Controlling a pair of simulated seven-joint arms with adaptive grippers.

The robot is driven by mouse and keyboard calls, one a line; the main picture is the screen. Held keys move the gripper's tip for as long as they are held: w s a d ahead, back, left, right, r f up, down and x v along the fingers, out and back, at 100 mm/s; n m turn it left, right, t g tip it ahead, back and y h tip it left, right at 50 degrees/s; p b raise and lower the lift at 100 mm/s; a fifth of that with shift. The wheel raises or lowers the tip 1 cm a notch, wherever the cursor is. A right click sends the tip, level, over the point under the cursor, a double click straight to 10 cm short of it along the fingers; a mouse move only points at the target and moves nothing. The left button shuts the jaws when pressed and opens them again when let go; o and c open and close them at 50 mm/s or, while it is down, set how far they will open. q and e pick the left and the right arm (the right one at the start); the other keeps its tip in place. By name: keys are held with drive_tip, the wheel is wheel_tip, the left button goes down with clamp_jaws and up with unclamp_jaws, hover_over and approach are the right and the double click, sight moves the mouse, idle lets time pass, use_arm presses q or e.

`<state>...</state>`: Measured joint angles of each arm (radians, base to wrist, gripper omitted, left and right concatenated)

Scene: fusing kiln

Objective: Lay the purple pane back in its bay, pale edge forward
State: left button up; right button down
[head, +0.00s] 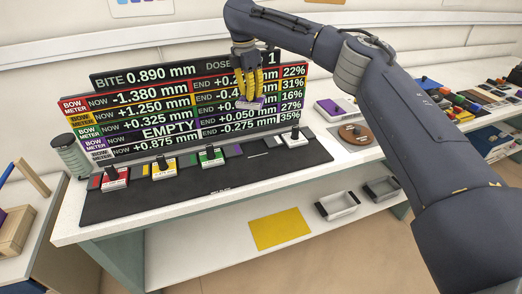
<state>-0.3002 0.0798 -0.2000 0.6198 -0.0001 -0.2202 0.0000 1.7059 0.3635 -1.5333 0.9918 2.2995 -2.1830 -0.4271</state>
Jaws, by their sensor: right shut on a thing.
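My right gripper (248,84), with yellow fingers, is shut on the purple pane (250,104). It holds the pane raised in front of the meter board, above the dark mat (200,190). The pane is small here, and I cannot tell which way its pale edge faces. On the mat, a gap with a small purple mark (238,150) and thin pale lines lies between the green pane (211,157) and the white pane (294,139). My left gripper is not in view.
A red pane (114,179) and a yellow pane (163,168) lie further left on the mat, each with a dark knob. The meter board (130,125) stands behind, one row reading EMPTY. A brown disc (356,136) and a white-and-purple block (336,109) are to the right.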

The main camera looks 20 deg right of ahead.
drive_tip(key=n, duration=0.2)
drive_tip(key=shift+s+d+n, duration=0.15)
drive_tip(key=shift+d+n, duration=0.15)
drive_tip(key=shift+d, duration=0.1)
drive_tip(key=n, duration=0.3)
drive_tip(key=shift+d+n+t, duration=0.1)
drive_tip(key=shift+n+t, duration=0.2)
wheel_tip(320, 180, down, 20)
drive_tip(key=shift+f, duration=0.15)
idle(0.3)
drive_tip(key=c, duration=1.5)
unclamp_jaws()
drive_tip(key=shift+o, duration=0.2)
wheel_tip(320, 180, up, 12)
drive_tip(key=shift+s+a, duration=0.4)
drive_tip(key=shift+a, duration=0.05)
